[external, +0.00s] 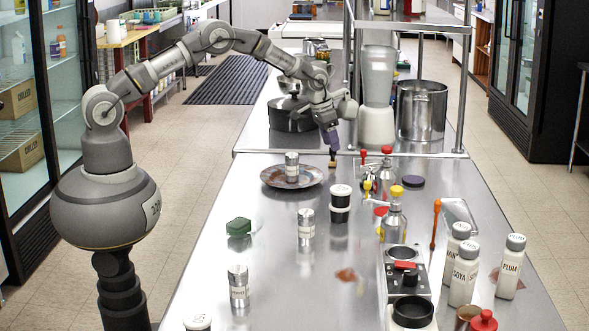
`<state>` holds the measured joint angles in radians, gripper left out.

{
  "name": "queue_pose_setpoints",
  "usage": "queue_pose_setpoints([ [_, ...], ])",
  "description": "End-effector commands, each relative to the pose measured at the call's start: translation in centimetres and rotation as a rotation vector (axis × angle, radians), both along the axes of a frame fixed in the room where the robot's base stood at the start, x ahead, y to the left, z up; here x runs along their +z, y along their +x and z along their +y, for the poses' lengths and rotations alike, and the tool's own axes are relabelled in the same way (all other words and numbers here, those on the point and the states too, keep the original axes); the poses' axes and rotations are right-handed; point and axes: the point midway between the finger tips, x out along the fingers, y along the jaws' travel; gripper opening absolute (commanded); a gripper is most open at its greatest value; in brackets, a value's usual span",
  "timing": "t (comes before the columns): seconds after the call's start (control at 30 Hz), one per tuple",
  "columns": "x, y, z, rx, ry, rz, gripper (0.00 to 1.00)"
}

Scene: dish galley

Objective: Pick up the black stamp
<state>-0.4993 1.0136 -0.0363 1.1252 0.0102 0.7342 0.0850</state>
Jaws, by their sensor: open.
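My gripper (329,146) points down over the steel counter, behind the metal plate. It is open. A small dark upright piece with a tan base (332,163) shows right at the fingertips. It looks like the black stamp, but it is too small to be sure. I cannot tell whether the fingers touch it or stand around it.
A round metal plate (274,178) bearing a can (292,167) lies just in front of my gripper. A dark pot (290,116) and blender (377,95) stand behind.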

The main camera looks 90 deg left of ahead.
Motion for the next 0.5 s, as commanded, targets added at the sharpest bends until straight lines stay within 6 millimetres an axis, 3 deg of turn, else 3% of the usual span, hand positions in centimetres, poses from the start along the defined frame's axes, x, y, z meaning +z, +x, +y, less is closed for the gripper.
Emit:
queue_pose_setpoints([
  [0.03, -1.2, 0.2, 0.3, 0.001, -0.001, 0.001, 0.55],
  [0.2, -3.2, 0.8, 0.6, 0.0, 0.0, 0.0, 0.55],
  [0.47, -3.2, 0.9, 0.7, 0.0, 0.0, -0.001, 0.55],
  [0.5, -3.2, 0.9, 0.7, 0.0, 0.0, -0.001, 0.46],
])
